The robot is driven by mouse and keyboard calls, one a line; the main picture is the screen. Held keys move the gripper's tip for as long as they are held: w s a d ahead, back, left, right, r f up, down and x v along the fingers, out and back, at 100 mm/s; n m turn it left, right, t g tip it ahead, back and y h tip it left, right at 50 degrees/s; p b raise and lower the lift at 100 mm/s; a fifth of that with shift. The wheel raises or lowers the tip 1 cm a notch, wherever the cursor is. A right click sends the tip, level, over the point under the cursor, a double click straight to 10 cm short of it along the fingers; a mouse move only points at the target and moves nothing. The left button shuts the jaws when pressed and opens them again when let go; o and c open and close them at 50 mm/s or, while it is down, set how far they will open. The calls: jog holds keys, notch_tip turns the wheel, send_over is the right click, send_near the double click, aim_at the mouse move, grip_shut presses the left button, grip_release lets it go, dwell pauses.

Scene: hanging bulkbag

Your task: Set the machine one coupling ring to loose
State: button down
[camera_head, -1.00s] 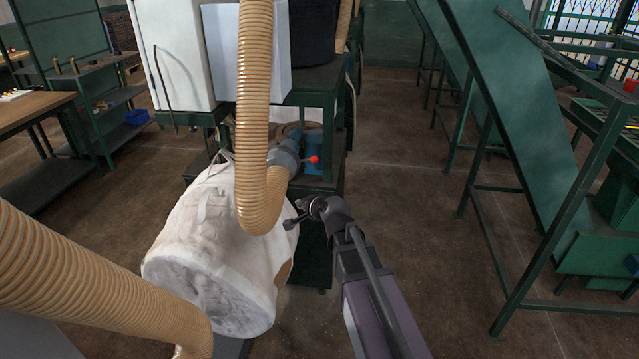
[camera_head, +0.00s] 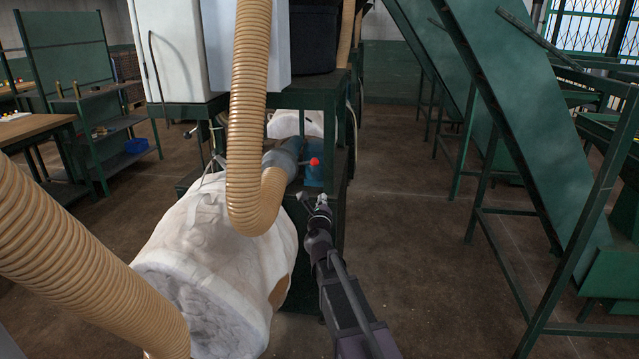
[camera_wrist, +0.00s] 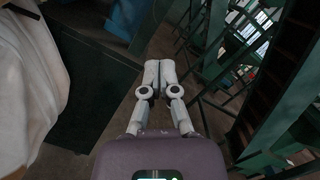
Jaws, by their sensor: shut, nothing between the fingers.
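The blue-grey coupling (camera_head: 284,157) sits at the end of the ribbed tan hose, beside the green frame. A lever with a red knob (camera_head: 314,162) sticks out to its right. Whether this lever belongs to the coupling ring I cannot tell. My gripper (camera_head: 314,200) is below and slightly right of the red knob, apart from it. In the wrist view my gripper (camera_wrist: 160,68) is shut and empty, its fingertips together. The coupling and the red knob are not visible in the wrist view.
A white bulk bag (camera_head: 215,255) hangs left of my arm; its side also shows in the wrist view (camera_wrist: 32,85). The tan hose (camera_head: 247,120) crosses in front of the coupling. A green conveyor frame (camera_head: 505,150) stands right. Open floor (camera_head: 420,260) lies between.

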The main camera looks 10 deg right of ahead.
jog(key=shift+d+f+m+h, duration=0.15)
jog(key=shift+m+h, duration=0.15)
jog(key=shift+w, duration=0.1)
jog(key=w+r+p, duration=0.4)
jog(key=w, duration=0.6)
jog(key=shift+w+d+r, duration=0.2)
jog(key=shift+w+r, duration=0.05)
jog(key=shift+w, duration=0.05)
dwell(0.3)
dwell(0.3)
jog(key=shift+d, duration=0.1)
